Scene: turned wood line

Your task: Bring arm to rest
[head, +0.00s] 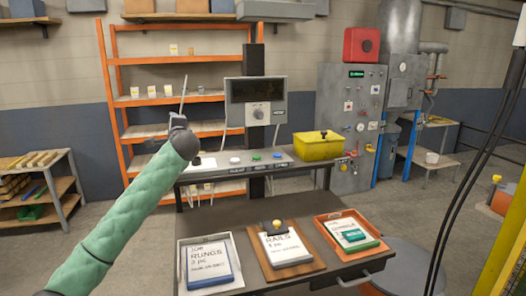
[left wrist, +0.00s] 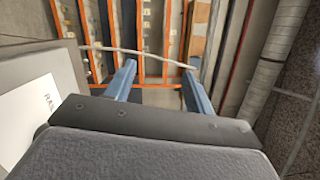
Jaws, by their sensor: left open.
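My left arm (head: 125,222) with its green sleeve comes in from the lower left of the head view and reaches up over the left side of the workbench. Its gripper (head: 181,118) is raised in front of the orange shelf, left of the grey display box. In the left wrist view two blue fingers (left wrist: 158,80) stand well apart, with nothing held between them. A pale cable-like strand (left wrist: 140,53) crosses that view near the fingertips; I cannot tell its distance. My right gripper does not show.
The workbench (head: 225,222) carries a display box (head: 256,101), a yellow bin (head: 318,146), a blue-edged card (head: 208,263), a clipboard (head: 284,247) and an orange tray (head: 347,219). An orange shelf (head: 108,85) stands behind. A control cabinet (head: 345,105) stands at the right.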

